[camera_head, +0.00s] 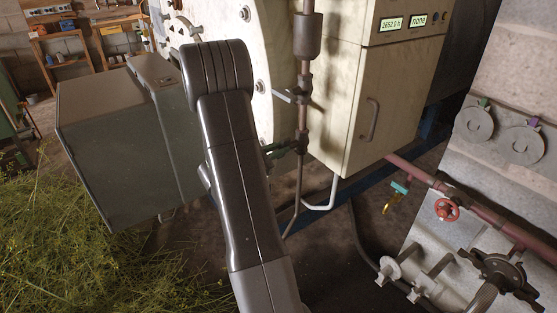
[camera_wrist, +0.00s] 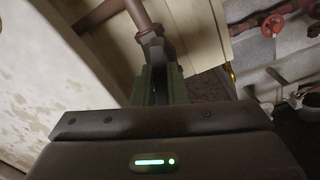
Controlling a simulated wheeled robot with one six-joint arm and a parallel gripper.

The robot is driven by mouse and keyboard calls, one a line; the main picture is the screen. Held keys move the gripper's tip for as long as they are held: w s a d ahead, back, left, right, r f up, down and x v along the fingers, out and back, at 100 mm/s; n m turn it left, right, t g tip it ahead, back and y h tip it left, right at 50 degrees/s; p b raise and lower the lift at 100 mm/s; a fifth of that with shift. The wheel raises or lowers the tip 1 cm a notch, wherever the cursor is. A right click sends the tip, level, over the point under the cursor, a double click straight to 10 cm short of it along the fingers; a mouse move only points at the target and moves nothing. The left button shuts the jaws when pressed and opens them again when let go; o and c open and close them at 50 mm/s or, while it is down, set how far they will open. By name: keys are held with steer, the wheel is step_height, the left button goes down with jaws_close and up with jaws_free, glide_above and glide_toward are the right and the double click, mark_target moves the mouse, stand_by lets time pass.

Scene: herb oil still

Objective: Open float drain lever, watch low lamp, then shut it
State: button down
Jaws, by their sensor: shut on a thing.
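My gripper (camera_wrist: 161,84) has dark green fingers shut on a narrow dark piece, seemingly the float drain lever, below a fitting on the brown pipe (camera_wrist: 141,22). The fingers hide most of it, and I cannot tell how far it is turned. In the head view, my gripper (camera_head: 282,149) shows as a small dark green shape at the lower part of the brown vertical pipe (camera_head: 303,118), partly behind my arm. A grey lever valve (camera_head: 291,97) sits higher on that pipe. I cannot make out a low lamp in either view.
A cream cabinet (camera_head: 372,128) with two lit displays, one reading "none" (camera_head: 418,22), stands right of the pipe. A grey-green box (camera_head: 125,140) and cut herbs (camera_head: 75,250) are left. A red handwheel (camera_head: 446,210) and dark handwheel (camera_head: 503,275) are at lower right.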

steer(key=m+b, duration=0.4)
steer(key=b, duration=0.4)
steer(key=m+b, duration=0.5)
steer(key=b, duration=0.4)
steer(key=f+m+b, duration=0.1)
steer(key=m+b, duration=0.4)
steer(key=b, duration=0.4)
steer(key=shift+s+d, duration=0.15)
steer(key=shift+s, duration=0.1)
steer(key=c, duration=1.5)
jaws_free()
steer(key=shift+o, duration=0.2)
